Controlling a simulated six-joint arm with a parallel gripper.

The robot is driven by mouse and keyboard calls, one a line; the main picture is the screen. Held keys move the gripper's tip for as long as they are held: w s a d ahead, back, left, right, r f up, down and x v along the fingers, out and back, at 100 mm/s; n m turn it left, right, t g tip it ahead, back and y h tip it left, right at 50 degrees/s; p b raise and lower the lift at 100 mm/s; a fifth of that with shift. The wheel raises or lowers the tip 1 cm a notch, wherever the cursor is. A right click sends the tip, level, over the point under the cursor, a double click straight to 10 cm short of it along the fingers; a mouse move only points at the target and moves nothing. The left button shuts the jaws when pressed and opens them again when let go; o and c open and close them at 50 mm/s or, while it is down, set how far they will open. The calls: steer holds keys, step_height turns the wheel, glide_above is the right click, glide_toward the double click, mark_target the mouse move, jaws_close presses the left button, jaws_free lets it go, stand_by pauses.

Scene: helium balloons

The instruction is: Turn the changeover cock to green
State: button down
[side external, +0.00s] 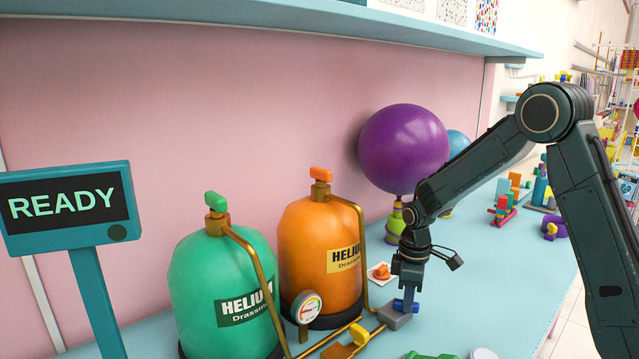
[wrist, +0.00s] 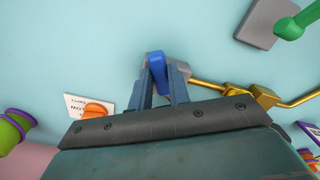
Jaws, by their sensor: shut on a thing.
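My gripper (side external: 405,290) is at the bench, shut on a blue handle (side external: 402,306). The wrist view also shows the blue handle (wrist: 156,66) between the fingers. A grey block (side external: 395,319) lies under it. Brass pipes (side external: 309,348) run along the bench from the cylinders, with a yellow lever (side external: 345,345) beside them, left of my gripper. A green helium cylinder (side external: 215,285) with a green knob stands at left, and an orange helium cylinder (side external: 320,240) with an orange knob stands behind it. I cannot tell for sure which fitting is the changeover cock.
A screen (side external: 70,207) reads READY. A gauge (side external: 307,307) sits before the orange cylinder. A purple balloon (side external: 403,147) stands behind my arm. A card with an orange knob (wrist: 96,109) lies near my gripper. A grey block (wrist: 260,22) bears a green handle (wrist: 290,27).

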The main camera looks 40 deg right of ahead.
steer(key=m, duration=0.3)
steer(key=a+m, duration=0.1)
steer(key=m, duration=0.2)
steer(key=shift+s+a+m, duration=0.15)
steer(key=shift+m, duration=0.15)
steer(key=m, duration=0.2)
steer(key=a+m, duration=0.1)
steer(key=m, duration=0.2)
steer(key=shift+w, duration=0.2)
steer(key=shift+m, duration=0.3)
steer(key=c, duration=1.3)
jaws_free()
steer(key=shift+a, duration=0.1)
step_height(320, 180, up, 14)
steer(key=shift+f, duration=0.1)
steer(key=shift+s, duration=0.15)
